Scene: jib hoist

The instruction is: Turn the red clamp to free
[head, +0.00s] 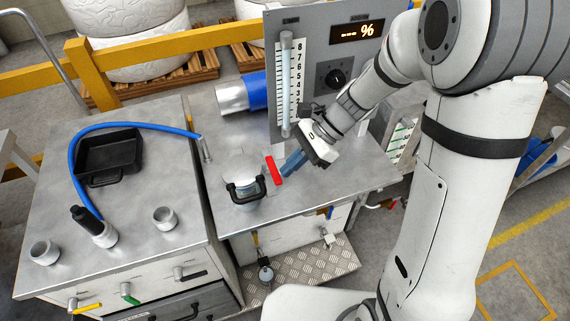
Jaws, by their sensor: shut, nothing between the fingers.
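The red clamp (274,171) shows as a short red bar on the steel bench top, just right of a round metal vessel with a black handle. My gripper (292,163) reaches down from the upper right with its blue fingers just right of the clamp. The fingers are shut with nothing between them. They are very close to the clamp; I cannot tell whether they touch it. The clamp's pivot and any free or locked marking are too small to make out.
The metal vessel with a black handle (245,187) stands left of the clamp. A grey panel (313,62) with a level scale and dial rises behind. A black tray (108,154) and blue hose (105,127) lie on the left bench. The bench front right of the vessel is clear.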

